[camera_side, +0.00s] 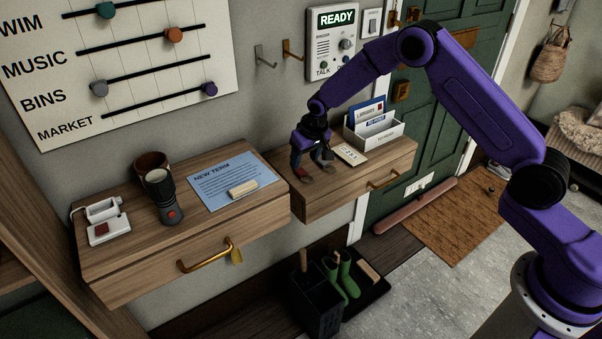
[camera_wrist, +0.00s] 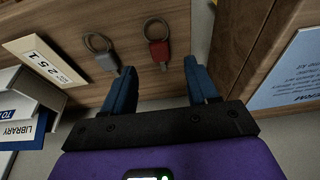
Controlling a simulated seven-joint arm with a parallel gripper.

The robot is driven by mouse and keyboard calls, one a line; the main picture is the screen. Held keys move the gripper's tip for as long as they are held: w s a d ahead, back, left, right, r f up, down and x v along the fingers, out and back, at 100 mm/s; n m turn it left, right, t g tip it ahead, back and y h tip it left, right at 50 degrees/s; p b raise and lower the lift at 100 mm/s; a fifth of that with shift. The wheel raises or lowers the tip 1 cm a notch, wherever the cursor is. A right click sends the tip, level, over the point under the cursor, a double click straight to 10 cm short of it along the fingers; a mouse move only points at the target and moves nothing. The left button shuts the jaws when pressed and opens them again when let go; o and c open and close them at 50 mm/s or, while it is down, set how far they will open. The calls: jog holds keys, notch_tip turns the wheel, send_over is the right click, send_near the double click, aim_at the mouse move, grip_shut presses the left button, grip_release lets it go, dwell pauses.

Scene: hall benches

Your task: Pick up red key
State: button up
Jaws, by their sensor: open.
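The red key (camera_wrist: 158,51), a red fob on a metal ring, lies on the right wooden drawer shelf (camera_side: 350,182). In the wrist view it sits just ahead of the gap between my fingertips, apart from both. A grey key (camera_wrist: 107,61) with a ring lies to its left, close to the left fingertip. My gripper (camera_wrist: 160,68) is open and empty. In the side view my gripper (camera_side: 313,168) hangs low over the left part of this shelf, and its fingers partly hide the keys there.
The left drawer shelf (camera_side: 130,257) holds a flashlight (camera_side: 163,196), a blue notice (camera_side: 229,181) and a white device (camera_side: 106,222). Wall hooks (camera_side: 291,49) are behind.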

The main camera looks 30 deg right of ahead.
aim_at(302, 171)
jog(key=shift+x, duration=2.4)
jog(key=shift+s, duration=0.2)
grip_shut()
